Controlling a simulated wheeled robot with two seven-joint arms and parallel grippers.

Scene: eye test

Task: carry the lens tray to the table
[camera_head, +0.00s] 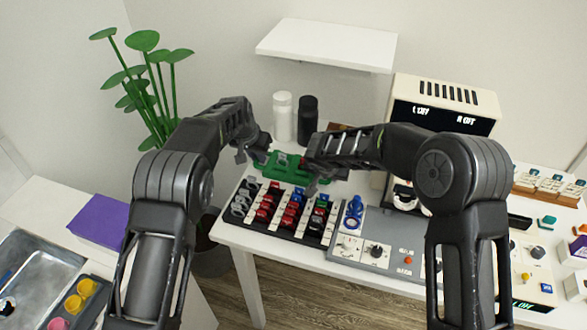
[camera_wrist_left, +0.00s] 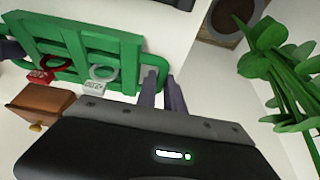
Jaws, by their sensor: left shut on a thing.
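The lens tray (camera_head: 283,165) is green with slats and a loop handle at each end. In the head view it is at the back left of the white table (camera_head: 240,232), behind the black lens rack. In the left wrist view the tray (camera_wrist_left: 100,45) holds a red-tabbed lens and a white-tabbed lens. I cannot tell whether the tray touches the table.
A black rack (camera_head: 285,212) of several lenses and a grey control panel (camera_head: 375,250) fill the table front. White (camera_head: 282,117) and black (camera_head: 307,120) bottles stand behind the tray. A plant (camera_head: 145,85) is left, a beige machine (camera_head: 440,100) right. A small brown box (camera_wrist_left: 40,105) is near the tray.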

